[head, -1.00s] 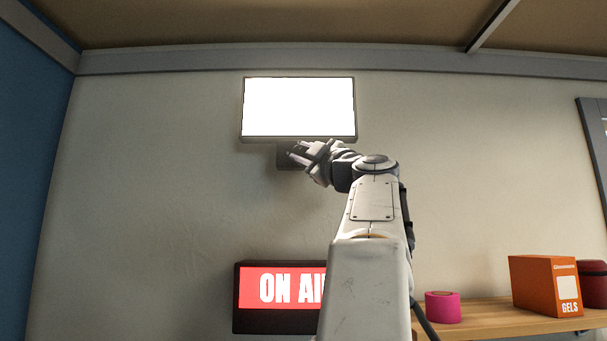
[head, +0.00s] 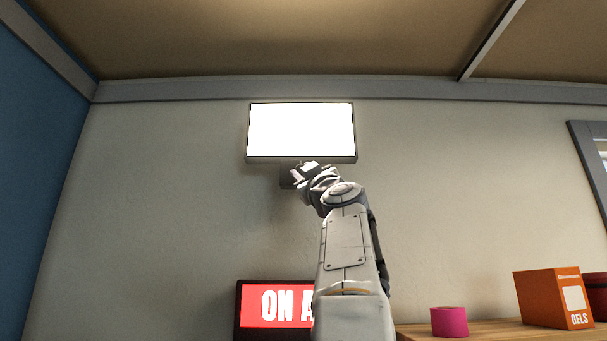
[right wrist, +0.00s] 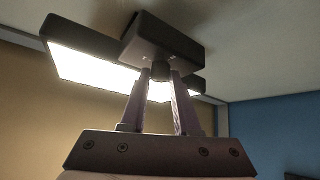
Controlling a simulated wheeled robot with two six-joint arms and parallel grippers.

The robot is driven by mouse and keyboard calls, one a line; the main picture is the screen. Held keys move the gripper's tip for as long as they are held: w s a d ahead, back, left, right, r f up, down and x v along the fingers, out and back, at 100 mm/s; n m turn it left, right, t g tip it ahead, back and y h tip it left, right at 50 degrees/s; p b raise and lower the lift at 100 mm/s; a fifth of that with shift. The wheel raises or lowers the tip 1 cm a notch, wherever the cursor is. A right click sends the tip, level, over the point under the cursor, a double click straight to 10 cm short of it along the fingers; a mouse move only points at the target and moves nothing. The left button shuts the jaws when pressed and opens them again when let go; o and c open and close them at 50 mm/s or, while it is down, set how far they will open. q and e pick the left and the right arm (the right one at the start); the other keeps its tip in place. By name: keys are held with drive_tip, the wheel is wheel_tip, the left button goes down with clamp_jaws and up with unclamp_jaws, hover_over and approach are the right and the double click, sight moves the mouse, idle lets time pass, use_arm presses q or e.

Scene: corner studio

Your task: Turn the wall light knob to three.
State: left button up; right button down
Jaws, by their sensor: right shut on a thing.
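The wall light (head: 301,131) is a bright white panel in a dark frame, high on the wall in the head view. Its lit panel also shows in the right wrist view (right wrist: 90,70). A dark control box (head: 286,179) is under the light, partly hidden by my right gripper (head: 298,177). In the right wrist view the box (right wrist: 163,40) carries a small dark round knob (right wrist: 160,71). My right gripper (right wrist: 160,78) is shut on this knob, one finger on each side. No scale numbers or pointer are readable. My left gripper is out of view.
A red ON AIR sign (head: 275,304) is low on the wall, partly behind my right arm. A shelf (head: 480,331) at the lower right holds a pink roll (head: 449,321) and an orange GELS box (head: 553,299). The wall beside the light is clear.

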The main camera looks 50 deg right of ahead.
drive_tip(key=c, duration=0.6)
unclamp_jaws()
drive_tip(key=shift+c, duration=0.2)
drive_tip(key=b+v, duration=0.9)
drive_tip(key=v, duration=0.1)
drive_tip(key=shift+s+f, duration=0.15)
